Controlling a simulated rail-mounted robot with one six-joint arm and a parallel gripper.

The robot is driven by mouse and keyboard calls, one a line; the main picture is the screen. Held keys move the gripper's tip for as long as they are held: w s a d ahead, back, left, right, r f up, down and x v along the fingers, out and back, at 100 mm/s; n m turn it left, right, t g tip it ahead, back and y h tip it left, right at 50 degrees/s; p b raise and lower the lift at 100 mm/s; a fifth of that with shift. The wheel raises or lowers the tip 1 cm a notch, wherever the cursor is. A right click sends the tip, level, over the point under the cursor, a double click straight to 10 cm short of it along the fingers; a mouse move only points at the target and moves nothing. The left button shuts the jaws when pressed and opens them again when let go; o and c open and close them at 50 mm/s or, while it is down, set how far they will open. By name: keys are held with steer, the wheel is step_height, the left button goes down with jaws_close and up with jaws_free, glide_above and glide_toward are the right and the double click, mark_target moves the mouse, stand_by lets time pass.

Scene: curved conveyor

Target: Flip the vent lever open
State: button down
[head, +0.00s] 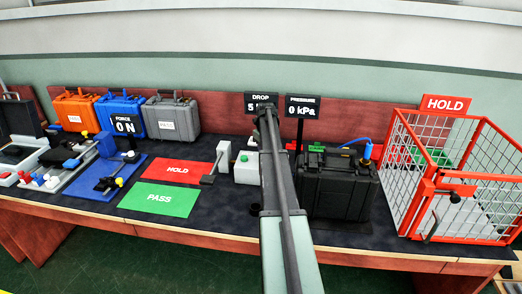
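I cannot clearly make out the vent lever; it may be small or hidden behind my arm. A black case (338,188) stands upright and closed on the bench, with a blue hose fitting (368,150) at its upper right. The pressure sign (302,107) behind it reads 0 kPa. My arm rises from the bottom middle across the view, left of the black case. My gripper (265,109) is at its far end, in front of the drop sign (258,98), whose number is partly covered. The fingers are too small and dark to read.
A red-framed mesh cage (425,215) with a HOLD sign stands at the right. A white box (246,168) with a green button is left of my arm. Red HOLD (180,170) and green PASS (160,199) mats lie at mid-left. Several cases (121,109) line the back.

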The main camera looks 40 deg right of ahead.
stand_by(0.4)
steer(key=c, duration=0.8)
jaws_free()
step_height(320, 180, up, 11)
steer(key=p, duration=1)
steer(key=shift+f+p, duration=0.1)
steer(key=shift+p, duration=0.3)
